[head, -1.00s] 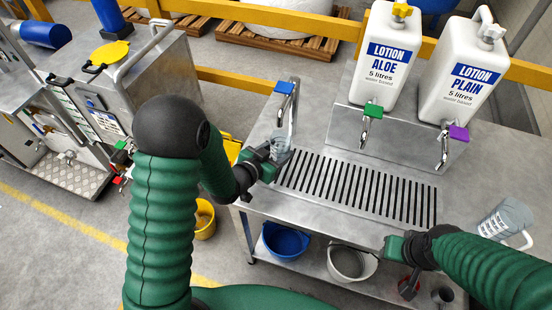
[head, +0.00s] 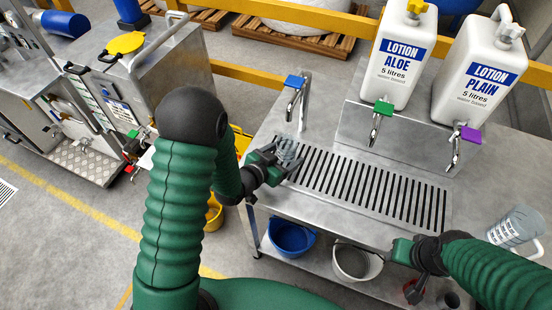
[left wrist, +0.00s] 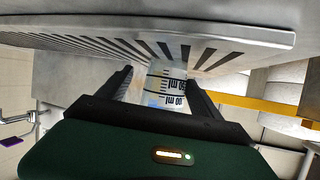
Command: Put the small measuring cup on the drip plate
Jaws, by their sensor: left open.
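The small measuring cup (head: 287,150) is clear with dark millilitre marks. It stands at the left end of the slotted drip plate (head: 372,187), below the blue-handled tap (head: 297,82). My left gripper (head: 281,156) is open, with its fingers on either side of the cup. In the left wrist view the cup (left wrist: 168,84) shows between the two fingers (left wrist: 160,88), with a gap at the left finger and plate slots behind it. Its base is partly hidden. My right gripper (head: 400,251) is at the table's front edge; its fingers do not show clearly.
Two lotion canisters, aloe (head: 400,58) and plain (head: 480,75), stand at the back with green and purple taps. A larger measuring jug (head: 515,228) stands at the right. A blue bucket (head: 291,238) and a white bucket (head: 357,262) are below. The rest of the drip plate is clear.

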